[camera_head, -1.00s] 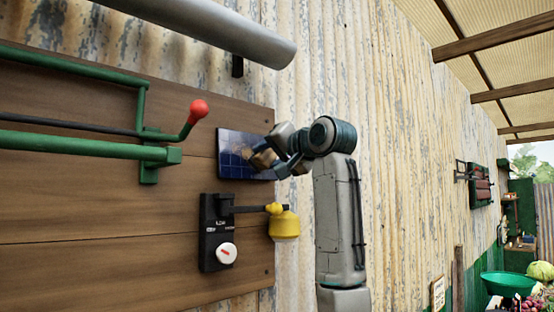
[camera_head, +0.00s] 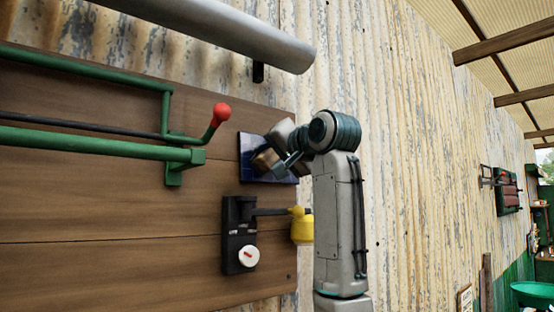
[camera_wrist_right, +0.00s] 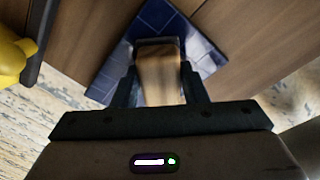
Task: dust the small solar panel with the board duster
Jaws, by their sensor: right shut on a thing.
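The small solar panel (camera_head: 248,146) is a dark blue gridded plate on the wooden board, partly covered by my right gripper in the head view. It also shows in the right wrist view (camera_wrist_right: 155,20), tilted in the picture. My right gripper (camera_head: 275,163) is shut on the board duster (camera_head: 263,160), a block with a wooden back. In the right wrist view the duster (camera_wrist_right: 158,72) sits between the two fingers, with its dark far end over the panel. I cannot tell whether it touches the panel. My left gripper is not in view.
Below the panel are a black box with a white dial (camera_head: 248,257) and a yellow piece (camera_head: 302,228) on an arm. A green lever with a red knob (camera_head: 221,112) sticks out to the left. A grey pipe (camera_head: 220,35) runs above.

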